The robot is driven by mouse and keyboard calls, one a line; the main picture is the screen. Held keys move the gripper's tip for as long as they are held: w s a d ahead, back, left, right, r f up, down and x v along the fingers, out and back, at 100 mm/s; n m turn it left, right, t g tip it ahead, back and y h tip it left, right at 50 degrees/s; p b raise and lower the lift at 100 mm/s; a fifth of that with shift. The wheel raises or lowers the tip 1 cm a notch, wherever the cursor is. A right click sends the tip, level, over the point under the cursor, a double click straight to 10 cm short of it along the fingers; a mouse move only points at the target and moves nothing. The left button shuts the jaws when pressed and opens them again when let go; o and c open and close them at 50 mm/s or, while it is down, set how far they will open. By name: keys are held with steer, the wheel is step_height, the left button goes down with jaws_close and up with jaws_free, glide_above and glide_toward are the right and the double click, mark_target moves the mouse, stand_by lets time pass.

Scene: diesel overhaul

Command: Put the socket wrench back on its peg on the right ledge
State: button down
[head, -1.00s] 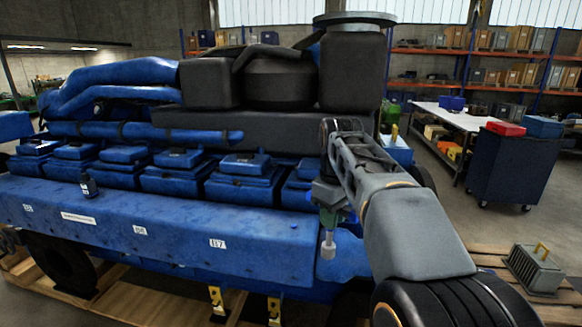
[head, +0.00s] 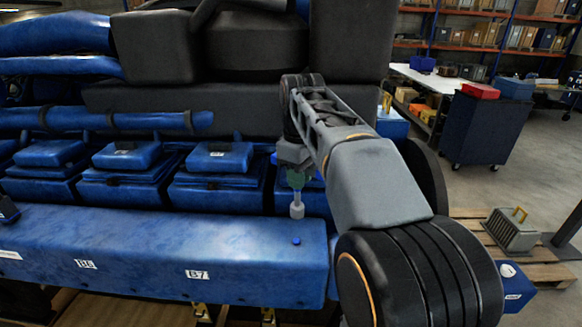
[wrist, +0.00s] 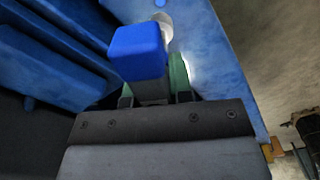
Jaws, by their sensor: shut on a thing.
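My gripper (head: 296,178) is shut on the socket wrench, which hangs down from it with its pale grey socket end (head: 297,206) lowest. In the wrist view, a blue block (wrist: 138,50), which looks like the wrench's handle end, stands out from between the jaws (wrist: 153,92), and part of the pale socket (wrist: 163,24) shows behind it. The long blue ledge (head: 240,265) carries a small blue peg (head: 296,240) near its right end. In the head view, the socket end appears just above the peg, with a gap between them. The wrench's upper part is mostly hidden by the gripper.
Blue lidded boxes (head: 215,195) line the engine behind the ledge. A dark small bottle (head: 8,209) stands at far left. A grey case (head: 512,230) on a pallet and a blue box (head: 516,286) are to the right. The floor beside the blue cabinet (head: 487,128) is open.

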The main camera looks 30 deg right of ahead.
mark_target(299, 206)
steer(key=shift+w+f, duration=0.1)
steer(key=shift+f, duration=0.15)
step_height(299, 206, down, 6)
steer(key=b, duration=0.6)
steer(key=shift+f+b, duration=0.4)
steer(key=shift+f, duration=0.1)
steer(key=shift+f, duration=0.15)
steer(key=shift+f+b, duration=0.8)
steer(key=shift+f, duration=0.25)
steer(key=shift+c, duration=1.9)
jaws_free()
steer(key=shift+r, duration=0.1)
step_height(299, 206, up, 9)
steer(key=p, duration=0.8)
steer(key=shift+p, duration=0.4)
